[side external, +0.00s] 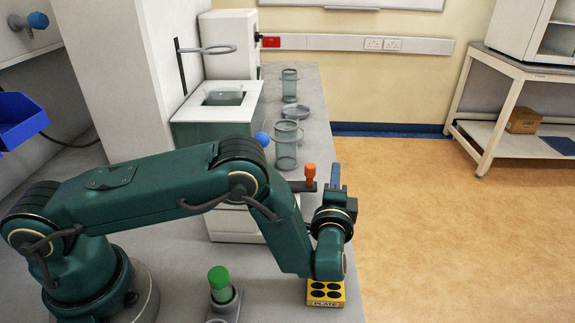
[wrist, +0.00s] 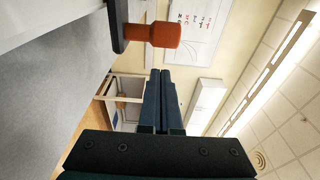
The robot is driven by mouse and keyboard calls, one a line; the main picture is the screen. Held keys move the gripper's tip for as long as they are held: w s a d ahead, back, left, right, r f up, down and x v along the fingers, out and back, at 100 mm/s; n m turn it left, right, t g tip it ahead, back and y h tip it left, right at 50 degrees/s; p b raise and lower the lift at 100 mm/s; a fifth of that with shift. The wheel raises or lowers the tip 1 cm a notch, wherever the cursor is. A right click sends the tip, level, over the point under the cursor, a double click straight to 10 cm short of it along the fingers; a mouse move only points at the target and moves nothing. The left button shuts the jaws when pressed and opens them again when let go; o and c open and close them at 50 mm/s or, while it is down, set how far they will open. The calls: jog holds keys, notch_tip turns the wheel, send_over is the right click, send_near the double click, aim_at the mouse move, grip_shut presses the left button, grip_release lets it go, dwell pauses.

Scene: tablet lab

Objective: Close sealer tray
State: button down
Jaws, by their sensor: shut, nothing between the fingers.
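The white sealer body (side external: 237,224) stands on the bench, largely hidden behind my arm. A dark flat piece (side external: 298,186), which looks like the sealer tray or its handle, sticks out on its right and carries an upright orange knob (side external: 310,173). In the wrist view the orange knob (wrist: 168,35) and dark piece (wrist: 117,28) are at the top, left of and above my fingertips. My gripper (side external: 335,166) is just right of the knob, apart from it in the picture. In the wrist view my gripper (wrist: 160,73) has its fingers together and empty.
A yellow block marked PLATE (side external: 326,292) is below my wrist at the bench edge. A green-capped tube (side external: 219,280) stands near my base. Glass vessels (side external: 286,148) and a dish (side external: 296,111) stand farther back. Right of the bench is open floor (side external: 450,230).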

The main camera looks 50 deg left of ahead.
jog(key=shift+w+d, duration=0.2)
jog(key=shift+w, duration=0.15)
jog(key=v, duration=1)
jog(key=shift+r, duration=0.3)
jog(key=shift+w+d+r+n+g+y, duration=0.2)
jog(key=shift+d+r+y, duration=0.1)
jog(key=shift+y, duration=0.1)
jog(key=shift+w+d+r+n+g+y, duration=0.1)
jog(key=shift+d+r+g+y, duration=0.1)
jog(key=shift+d+y, duration=0.4)
jog(key=shift+d, duration=0.1)
jog(key=shift+s+d+f+n+g+y, duration=0.15)
jog(key=shift+d+n+g+y, duration=0.15)
jog(key=shift+d+n+g, duration=0.3)
jog(key=shift+s+d+f, duration=0.2)
jog(key=shift+d+f, duration=0.1)
jog(key=shift+f, duration=0.25)
jog(key=x, duration=0.9)
jog(key=shift+w+a+f, duration=0.15)
jog(key=shift+w+a, duration=0.05)
jog(key=shift+a, duration=0.2)
jog(key=shift+s+a, duration=0.55)
jog(key=shift+a, duration=0.2)
jog(key=shift+s+a, duration=0.55)
jog(key=shift+a, duration=0.25)
